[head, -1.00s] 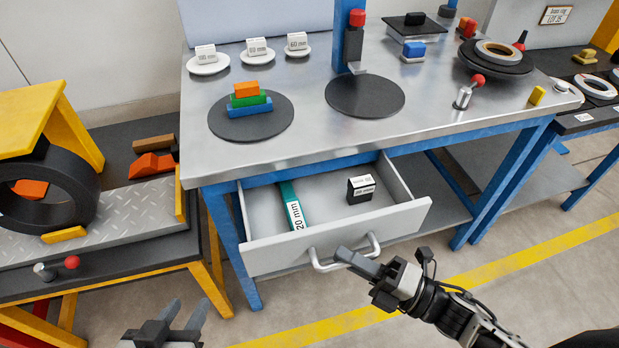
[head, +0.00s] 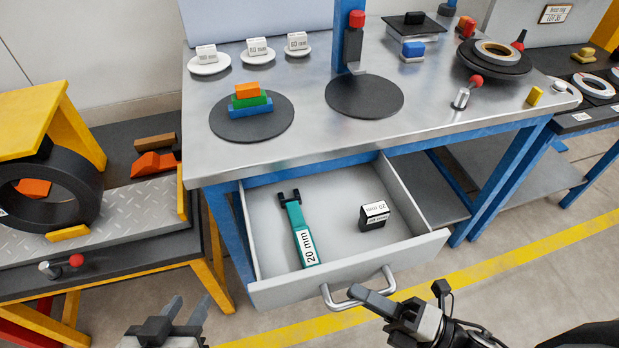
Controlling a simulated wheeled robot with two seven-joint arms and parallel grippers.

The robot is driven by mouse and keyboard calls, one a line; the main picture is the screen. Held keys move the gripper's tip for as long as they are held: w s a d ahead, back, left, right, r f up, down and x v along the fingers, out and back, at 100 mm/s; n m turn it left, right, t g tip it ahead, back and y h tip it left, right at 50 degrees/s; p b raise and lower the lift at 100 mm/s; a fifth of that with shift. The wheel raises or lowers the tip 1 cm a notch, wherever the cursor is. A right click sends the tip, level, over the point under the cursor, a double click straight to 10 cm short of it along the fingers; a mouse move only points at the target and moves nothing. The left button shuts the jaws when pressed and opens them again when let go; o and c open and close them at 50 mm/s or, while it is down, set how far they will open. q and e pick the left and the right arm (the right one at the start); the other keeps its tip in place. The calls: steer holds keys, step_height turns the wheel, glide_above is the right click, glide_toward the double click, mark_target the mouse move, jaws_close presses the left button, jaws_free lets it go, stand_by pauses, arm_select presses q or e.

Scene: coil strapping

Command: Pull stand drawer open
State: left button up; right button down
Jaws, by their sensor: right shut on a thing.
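The stand drawer (head: 350,264) is pulled out from under the steel-topped stand. Its inside shows a teal tool marked 20 mm (head: 301,232) and a black block with a white label (head: 374,216). My left gripper (head: 182,318) is at the lower left, below and left of the drawer. Its fingers stand apart and nothing shows between them.
The steel top (head: 300,125) carries dark discs, coloured blocks, labelled white blocks and a red-knobbed lever (head: 467,92). A yellow-framed bench (head: 100,265) with a black coil (head: 62,190) stands left. The floor right of the drawer, with a yellow line (head: 520,245), is clear.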

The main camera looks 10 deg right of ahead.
steer(key=shift+s+p, duration=0.3)
steer(key=shift+s, duration=1.6)
steer(key=c, duration=0.8)
jaws_free()
steer(key=shift+s, duration=0.1)
steer(key=shift+f, duration=0.15)
steer(key=v, duration=0.5)
steer(key=shift+s+d, duration=0.1)
steer(key=shift+d, duration=0.35)
